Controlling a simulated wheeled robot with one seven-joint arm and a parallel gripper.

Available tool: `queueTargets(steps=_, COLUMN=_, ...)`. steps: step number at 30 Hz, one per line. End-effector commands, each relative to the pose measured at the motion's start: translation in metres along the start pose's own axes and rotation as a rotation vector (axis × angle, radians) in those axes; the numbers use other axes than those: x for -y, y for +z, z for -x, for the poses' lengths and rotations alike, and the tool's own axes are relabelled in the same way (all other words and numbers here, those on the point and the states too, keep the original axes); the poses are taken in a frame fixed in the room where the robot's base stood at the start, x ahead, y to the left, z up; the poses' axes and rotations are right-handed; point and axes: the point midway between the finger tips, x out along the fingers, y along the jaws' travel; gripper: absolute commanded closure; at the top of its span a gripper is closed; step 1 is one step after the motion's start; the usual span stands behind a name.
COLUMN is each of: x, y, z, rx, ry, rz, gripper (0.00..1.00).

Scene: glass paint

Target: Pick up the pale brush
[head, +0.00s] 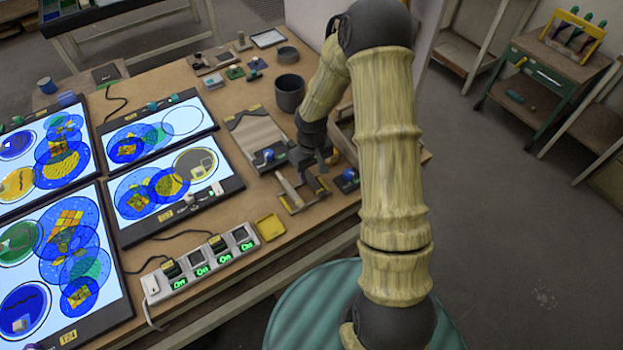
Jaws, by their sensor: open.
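My gripper (314,172) is at the end of my bamboo-like arm, low over the right part of the wooden workbench (230,135). Its dark jaws are open, and I see nothing between them. A slim pale piece (289,188) lies on a small wooden rack (296,207) just left of and below the jaws. It may be the pale brush, but it is too small to tell. My arm hides part of the bench to the right of the jaws.
Lit panels with coloured glass discs (165,190) cover the bench's left side. A dark cup (289,93), a grey-brown board (257,137), a yellow tray (270,227) and a power strip (200,262) stand around. A green cart (545,75) is at the right.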

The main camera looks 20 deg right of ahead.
Motion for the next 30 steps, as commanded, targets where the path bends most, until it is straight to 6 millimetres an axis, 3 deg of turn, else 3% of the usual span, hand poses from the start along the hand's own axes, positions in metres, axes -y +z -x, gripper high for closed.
queueTargets(steps=6, x=0.000, y=0.001, z=-0.024, rx=0.002, ry=0.000, rz=0.002, gripper=0.55)
queueTargets(steps=22, x=0.000, y=0.001, z=-0.025, rx=0.000, ry=0.000, rz=0.001, gripper=0.55)
queueTargets(steps=23, x=0.000, y=0.001, z=-0.025, rx=0.000, ry=0.000, rz=0.001, gripper=0.56)
queueTargets(steps=30, x=0.000, y=0.001, z=-0.025, rx=0.000, ry=0.000, rz=0.001, gripper=1.00)
